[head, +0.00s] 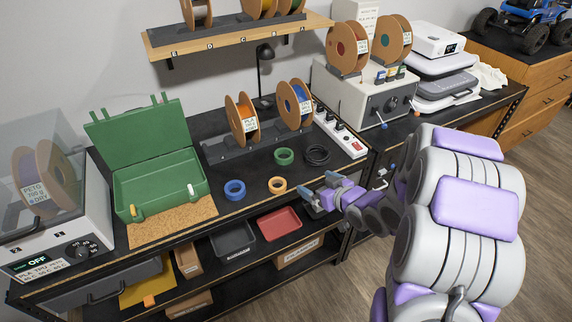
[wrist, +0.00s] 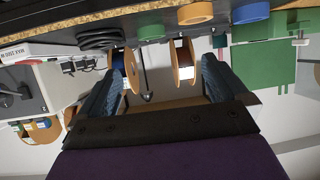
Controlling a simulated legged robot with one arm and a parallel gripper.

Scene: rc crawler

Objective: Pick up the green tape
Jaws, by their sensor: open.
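The green tape (head: 284,161) is a ring lying flat on the black bench top, in front of the spool stand. It also shows near the top of the upside-down wrist view (wrist: 151,32). My gripper (head: 318,185) is open and empty near the bench's front edge, apart from the green tape and to its right and nearer in the head view. In the wrist view, the blue fingers of my gripper (wrist: 162,70) are spread wide with nothing between them touching.
A blue tape (head: 235,195) and an orange tape (head: 277,189) lie left of the green one; a black cable coil (head: 316,155) lies right. Behind stand filament spools (head: 242,119). An open green case (head: 160,185) is at left, and a power strip (head: 342,132) at right.

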